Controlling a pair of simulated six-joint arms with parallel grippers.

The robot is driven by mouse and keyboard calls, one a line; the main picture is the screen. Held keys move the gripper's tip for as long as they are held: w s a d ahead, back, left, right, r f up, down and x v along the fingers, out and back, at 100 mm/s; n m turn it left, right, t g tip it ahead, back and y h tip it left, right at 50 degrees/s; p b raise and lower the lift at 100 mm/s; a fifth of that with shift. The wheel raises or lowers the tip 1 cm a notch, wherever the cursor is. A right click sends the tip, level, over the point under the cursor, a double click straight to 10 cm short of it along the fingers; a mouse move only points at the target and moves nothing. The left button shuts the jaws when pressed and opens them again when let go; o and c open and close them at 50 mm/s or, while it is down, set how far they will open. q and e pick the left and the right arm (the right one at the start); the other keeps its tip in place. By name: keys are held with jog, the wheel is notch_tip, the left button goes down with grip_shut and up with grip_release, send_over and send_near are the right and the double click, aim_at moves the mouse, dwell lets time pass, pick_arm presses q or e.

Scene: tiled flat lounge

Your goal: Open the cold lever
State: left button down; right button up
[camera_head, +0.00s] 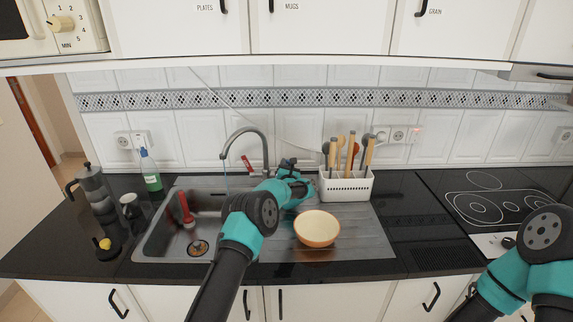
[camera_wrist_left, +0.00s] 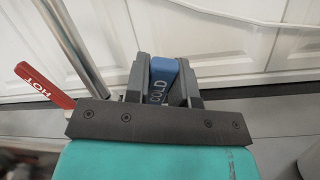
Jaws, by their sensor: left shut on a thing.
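The blue cold lever (camera_wrist_left: 160,78), marked COLD, sits between the two fingers of my left gripper (camera_wrist_left: 160,90) in the left wrist view. The gripper is shut on it. In the head view my left gripper (camera_head: 287,165) is at the back of the sink, right of the curved grey faucet (camera_head: 266,150), and mostly covers the cold lever. The red hot lever (camera_head: 247,163) is by the faucet; it also shows in the left wrist view (camera_wrist_left: 43,87), marked HOT. My right gripper is not in view.
An orange-rimmed bowl (camera_head: 317,228) stands on the drainboard. A white utensil holder (camera_head: 345,185) is right of the gripper. A red-handled brush (camera_head: 186,210) is in the sink (camera_head: 160,225). A moka pot (camera_head: 93,185) and soap bottle (camera_head: 150,172) stand left.

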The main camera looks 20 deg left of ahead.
pick_arm(q)
jog(key=c, duration=1)
grip_release()
jog(key=shift+o, duration=0.2)
jog(key=shift+r, duration=0.1)
notch_tip(320, 180, up, 4)
jog(key=shift+f, duration=0.1)
jog(key=shift+s+d+f, duration=0.15)
jog(key=shift+s, duration=0.3)
jog(key=s+d+r, duration=0.1)
jog(key=s+d, duration=0.3)
jog(key=s, duration=1)
jog(key=shift+s+r, duration=0.15)
jog(key=shift+s, duration=0.1)
